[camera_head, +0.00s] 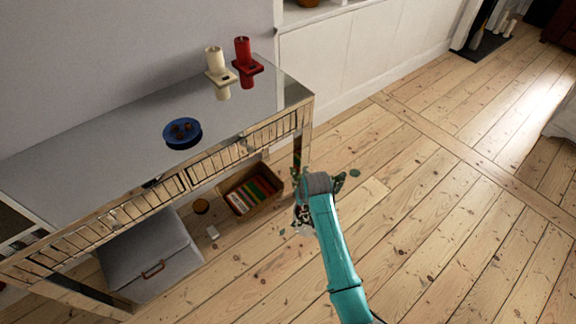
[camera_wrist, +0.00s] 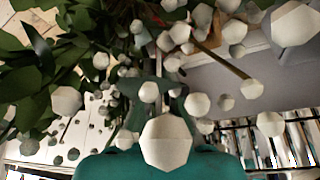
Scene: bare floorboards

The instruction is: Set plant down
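The plant has green leaves and many round white buds (camera_wrist: 166,142). It fills much of the wrist view, very close to the camera, with its leaves (camera_wrist: 45,65) at the left. In the head view my gripper (camera_head: 311,205) hangs over the floor beside the mirrored console table. Bits of the plant's foliage (camera_head: 354,173) show around it, but my arm hides most of the plant. My gripper appears shut on the plant; leaves and buds cover the fingertips. The pot is not clearly seen.
The mirrored console table (camera_head: 90,150) carries a blue bowl (camera_head: 182,143), a cream candle (camera_head: 217,72) and a red candle (camera_head: 243,70). Below are a crate (camera_head: 272,172) of colourful items and a grey box (camera_head: 150,260). The floorboards (camera_head: 440,220) to the right are clear.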

